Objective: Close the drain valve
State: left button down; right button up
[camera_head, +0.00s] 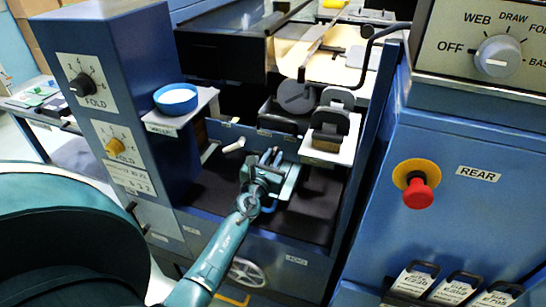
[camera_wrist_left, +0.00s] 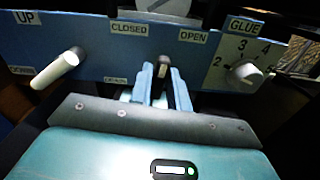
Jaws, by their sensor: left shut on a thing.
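The drain valve handle (camera_wrist_left: 163,62) is a small dark lever with a pale tip on a blue panel (camera_wrist_left: 95,62). It stands roughly upright, between the "CLOSED" label (camera_wrist_left: 128,28) on its left and the "OPEN" label (camera_wrist_left: 193,36) on its right. My left gripper (camera_wrist_left: 163,78) is shut on this handle, one finger on each side. In the head view my left gripper (camera_head: 269,158) reaches into the machine's open bay and hides the handle. The handle's base is hidden behind the fingers. My right gripper is in neither view.
A white lever (camera_wrist_left: 57,68) under an "UP" label sticks out left of the handle. It also shows in the head view (camera_head: 234,145). A glue dial (camera_wrist_left: 244,75) is close on the right. A red emergency button (camera_head: 418,194) is on the right cabinet.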

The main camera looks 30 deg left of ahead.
pick_arm(q)
jog(key=n, duration=0.5)
jog(key=shift+a+f+n+b, duration=0.1)
jog(key=shift+n+b, duration=0.2)
jog(key=shift+a+n+b, duration=0.1)
jog(key=shift+n+b, duration=0.3)
jog(key=shift+n, duration=1.9)
jog(key=c, duration=1.4)
grip_release()
jog(key=shift+c, duration=0.2)
jog(key=b+v, duration=0.1)
jog(key=v, duration=1.2)
jog(key=shift+s, duration=0.15)
